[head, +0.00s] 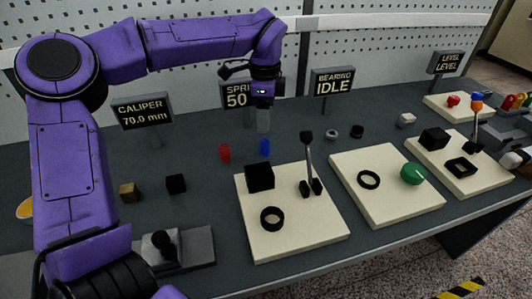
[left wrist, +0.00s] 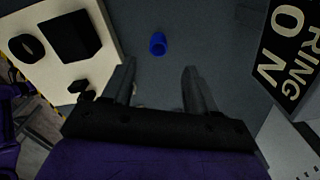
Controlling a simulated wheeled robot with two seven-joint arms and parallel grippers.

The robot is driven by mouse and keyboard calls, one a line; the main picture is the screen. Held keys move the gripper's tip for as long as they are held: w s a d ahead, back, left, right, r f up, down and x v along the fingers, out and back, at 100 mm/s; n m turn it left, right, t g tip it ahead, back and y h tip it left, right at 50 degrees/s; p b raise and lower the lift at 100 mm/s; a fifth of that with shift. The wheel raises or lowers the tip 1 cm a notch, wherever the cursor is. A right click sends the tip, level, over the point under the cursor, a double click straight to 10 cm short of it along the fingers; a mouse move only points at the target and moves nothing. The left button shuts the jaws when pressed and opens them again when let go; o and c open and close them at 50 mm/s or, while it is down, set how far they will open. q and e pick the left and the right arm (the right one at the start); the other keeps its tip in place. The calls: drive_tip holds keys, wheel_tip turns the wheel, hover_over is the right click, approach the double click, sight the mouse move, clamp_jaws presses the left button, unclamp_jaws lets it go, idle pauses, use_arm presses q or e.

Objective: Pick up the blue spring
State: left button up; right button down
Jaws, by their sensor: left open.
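The blue spring (head: 265,147) is a small blue cylinder standing on the dark table, just behind the first cream board. In the left wrist view the blue spring (left wrist: 158,44) lies ahead of the fingertips, roughly centred between them. My left gripper (head: 263,122) is above the spring, pointing down, with a gap between fingers and spring. In the left wrist view my left gripper (left wrist: 157,72) has its two fingers apart with nothing between them. No right gripper can be made out with certainty.
A red cylinder (head: 225,153) stands left of the blue spring. The cream board (head: 300,232) in front carries a black block (head: 260,177), a ring and an upright lever (head: 308,155). The spring sign (head: 237,95) stands behind the gripper, and the bearing sign (head: 333,82) to its right.

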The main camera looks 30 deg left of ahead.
sight(265, 140)
use_arm(q)
wheel_tip(265, 140, down, 9)
drive_tip(key=shift+s+r+p, duration=0.1)
drive_tip(key=shift+s+p, duration=0.05)
drive_tip(key=shift+p, duration=0.5)
clamp_jaws()
